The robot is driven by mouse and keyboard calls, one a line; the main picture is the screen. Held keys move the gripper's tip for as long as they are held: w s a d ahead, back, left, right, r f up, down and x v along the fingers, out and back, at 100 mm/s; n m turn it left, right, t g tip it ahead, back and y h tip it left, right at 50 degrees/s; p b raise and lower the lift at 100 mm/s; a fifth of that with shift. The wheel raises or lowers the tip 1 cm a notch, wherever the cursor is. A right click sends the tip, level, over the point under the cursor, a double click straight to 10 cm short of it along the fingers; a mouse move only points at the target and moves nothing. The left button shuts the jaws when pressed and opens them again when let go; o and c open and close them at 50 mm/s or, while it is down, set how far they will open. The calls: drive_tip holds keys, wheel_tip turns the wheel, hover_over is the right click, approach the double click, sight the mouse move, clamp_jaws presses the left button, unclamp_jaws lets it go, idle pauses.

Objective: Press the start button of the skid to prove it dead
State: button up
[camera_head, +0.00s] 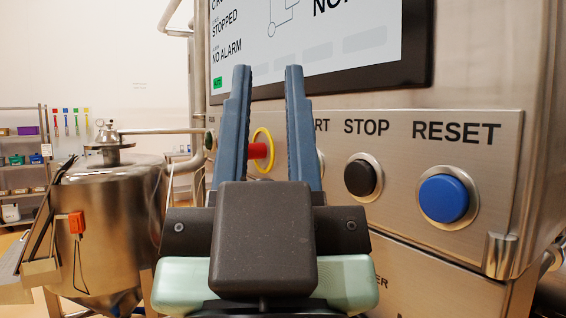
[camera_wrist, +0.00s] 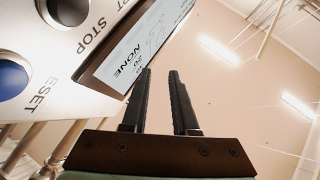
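The skid's steel panel (camera_head: 400,215) carries a row of buttons. The start button is mostly hidden behind my gripper's right finger; only the end of its label (camera_head: 322,126) and a sliver of its rim show. My gripper (camera_head: 267,68) stands in front of the panel with its fingers apart and nothing between them. Behind the gap show a red emergency-stop knob (camera_head: 258,151) and its yellow ring. In the wrist view the gripper (camera_wrist: 160,71) is also open and empty, with the panel at upper left. I cannot tell how far the fingertips are from the panel.
A black stop button (camera_head: 360,177) and a blue reset button (camera_head: 444,198) sit right of the gripper. The display (camera_head: 340,50) above reads STOPPED and NO ALARM. A steel vessel (camera_head: 110,220) stands at left, with shelves (camera_head: 22,165) behind.

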clamp_jaws()
idle(1.4)
